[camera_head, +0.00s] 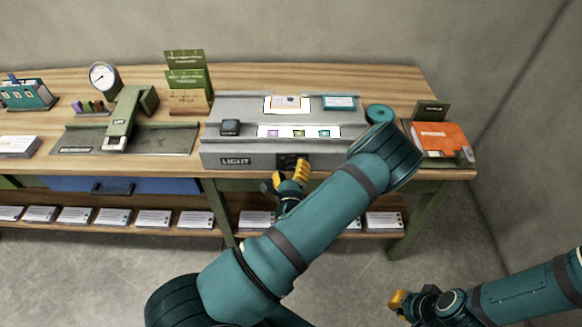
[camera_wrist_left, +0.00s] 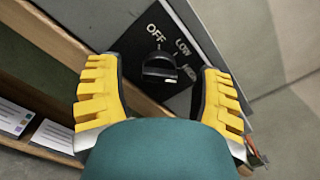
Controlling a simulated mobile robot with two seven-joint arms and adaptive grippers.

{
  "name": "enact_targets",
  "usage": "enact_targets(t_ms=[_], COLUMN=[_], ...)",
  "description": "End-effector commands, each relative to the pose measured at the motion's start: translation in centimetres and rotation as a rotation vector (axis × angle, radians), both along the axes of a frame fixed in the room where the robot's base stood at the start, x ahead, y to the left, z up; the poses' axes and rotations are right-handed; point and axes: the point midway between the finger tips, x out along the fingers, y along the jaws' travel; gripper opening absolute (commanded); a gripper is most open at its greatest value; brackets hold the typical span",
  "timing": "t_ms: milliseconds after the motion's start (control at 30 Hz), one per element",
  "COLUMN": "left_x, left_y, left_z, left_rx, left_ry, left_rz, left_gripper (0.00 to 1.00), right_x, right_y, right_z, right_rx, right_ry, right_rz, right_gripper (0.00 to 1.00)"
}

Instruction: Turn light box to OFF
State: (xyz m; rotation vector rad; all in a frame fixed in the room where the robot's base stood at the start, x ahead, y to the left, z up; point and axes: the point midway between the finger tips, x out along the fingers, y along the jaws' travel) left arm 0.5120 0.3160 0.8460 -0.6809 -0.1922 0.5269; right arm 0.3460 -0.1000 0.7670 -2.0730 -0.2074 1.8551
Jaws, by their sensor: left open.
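The grey light box (camera_head: 225,148) stands on the wooden bench, with the word LIGHT on its front face. Its black knob (camera_wrist_left: 162,68) sits on a dark plate (camera_wrist_left: 140,45) marked OFF, LOW and HIGH in the left wrist view. I cannot tell for certain which mark the knob points to. My left gripper (camera_head: 290,177) is open in front of the box's face, its yellow fingers on either side of the knob with gaps showing. In the head view the knob is mostly hidden by the gripper. My right gripper (camera_head: 402,302) is low at the right, away from the bench; its jaw state is unclear.
Lit cards lie on the box top. Paper stacks (camera_head: 110,217) line the lower shelf. The floor in front is open.

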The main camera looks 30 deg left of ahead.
Motion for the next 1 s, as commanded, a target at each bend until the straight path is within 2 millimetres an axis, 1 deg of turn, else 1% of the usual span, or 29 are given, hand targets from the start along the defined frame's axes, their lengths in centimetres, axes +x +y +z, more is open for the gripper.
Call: enact_targets(t_ms=[133,433,467,500,567,600,633,667,1000], left_x=[0.81,0.96,0.95,0.95,0.95,0.95,0.95,0.95,0.97], left_y=[0.53,0.63,0.62,0.62,0.61,0.61,0.61,0.61,0.62], left_z=[0.03,0.02,0.02,0.02,0.02,0.02,0.02,0.02,0.04], left_rx=[0.001,0.001,0.001,0.001,0.001,0.001,0.001,0.001,-0.006], left_ry=[0.0,0.001,0.001,0.001,0.001,0.001,0.001,0.001,-0.005], left_rz=[0.001,0.0,0.0,0.0,0.0,0.0,0.0,0.0,0.001], left_gripper=[0.67,0.67,0.65,0.51,0.3,0.16,0.05,0.0,0.0], right_x=[-0.03,-0.04,-0.04,-0.04,-0.03,-0.03,-0.03,-0.03,-0.03], right_y=[0.0,0.01,0.01,0.01,0.01,0.01,0.01,0.01,0.01], right_z=[-0.04,-0.03,-0.03,-0.03,-0.03,-0.03,-0.03,-0.03,-0.09], right_rx=[0.0,0.0,0.0,0.0,0.0,0.0,0.0,0.0,0.0], right_ry=[0.001,0.001,0.001,0.001,0.001,0.001,0.001,0.001,0.001], right_rz=[0.0,0.0,0.0,0.0,0.0,0.0,0.0,0.0,0.0], right_gripper=[0.0,0.0,0.0,0.0,0.0,0.0,0.0,0.0,0.0])
